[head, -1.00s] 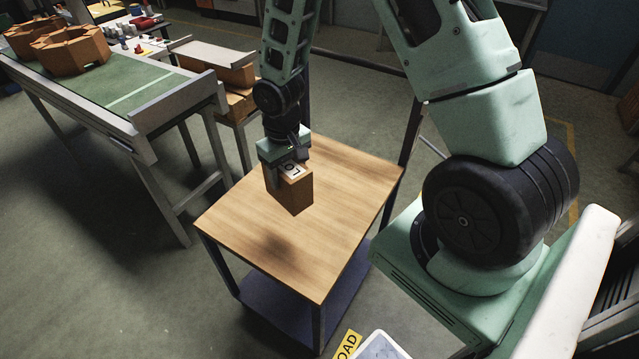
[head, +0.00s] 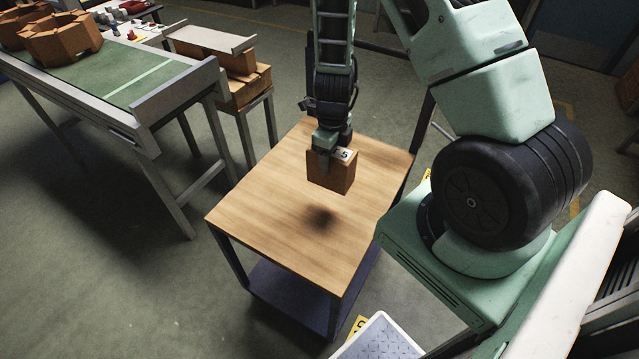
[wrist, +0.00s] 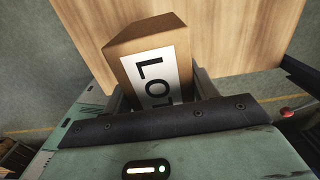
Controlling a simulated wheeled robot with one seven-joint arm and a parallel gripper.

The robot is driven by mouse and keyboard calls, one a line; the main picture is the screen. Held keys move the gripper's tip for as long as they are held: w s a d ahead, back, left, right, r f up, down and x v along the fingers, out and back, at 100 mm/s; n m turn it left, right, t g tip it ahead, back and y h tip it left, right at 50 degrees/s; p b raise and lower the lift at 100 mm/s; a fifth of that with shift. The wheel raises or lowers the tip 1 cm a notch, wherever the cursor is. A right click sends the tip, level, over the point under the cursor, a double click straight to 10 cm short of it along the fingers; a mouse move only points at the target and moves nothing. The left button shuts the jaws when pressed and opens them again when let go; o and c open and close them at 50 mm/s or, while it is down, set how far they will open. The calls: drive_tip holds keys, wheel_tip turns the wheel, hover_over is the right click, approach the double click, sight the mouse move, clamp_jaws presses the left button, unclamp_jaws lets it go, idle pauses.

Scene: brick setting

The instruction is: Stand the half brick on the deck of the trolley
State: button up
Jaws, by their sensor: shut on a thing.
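The half brick (head: 330,174) is an orange-brown block with a white printed label. My gripper (head: 328,152) is shut on it from above and holds it over the trolley's wooden deck (head: 265,200). A dark shadow lies on the deck below the brick, apart from it, so the brick hangs clear of the surface. In the wrist view the brick (wrist: 140,45) sits between the fingers, its label reading "LOT" in part; its lower end is hidden there. The deck (wrist: 235,35) fills the background behind it.
A green-topped conveyor table (head: 110,85) with large brown hollow blocks (head: 60,40) stands at the left. A stand with stacked bricks (head: 245,85) is behind the trolley's left side. A pale bin (head: 380,340) is at the front. The deck is otherwise bare.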

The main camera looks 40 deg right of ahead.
drive_tip(key=s+d+f+m, duration=0.15)
drive_tip(key=d+m, duration=0.55)
drive_tip(key=m, duration=1.1)
drive_tip(key=f+b, duration=0.1)
drive_tip(key=f, duration=0.2)
drive_tip(key=f+b, duration=0.2)
drive_tip(key=f, duration=0.1)
drive_tip(key=f+b, duration=0.1)
drive_tip(key=f, duration=0.3)
drive_tip(key=shift+w+a, duration=0.1)
drive_tip(key=shift+w, duration=0.2)
drive_tip(key=shift+f+b, duration=0.15)
drive_tip(key=shift+b, duration=0.25)
drive_tip(key=o, duration=1.4)
drive_tip(key=shift+o, duration=0.2)
wheel_tip(320, 180, up, 12)
drive_tip(key=p, duration=0.6)
drive_tip(key=shift+r, duration=0.25)
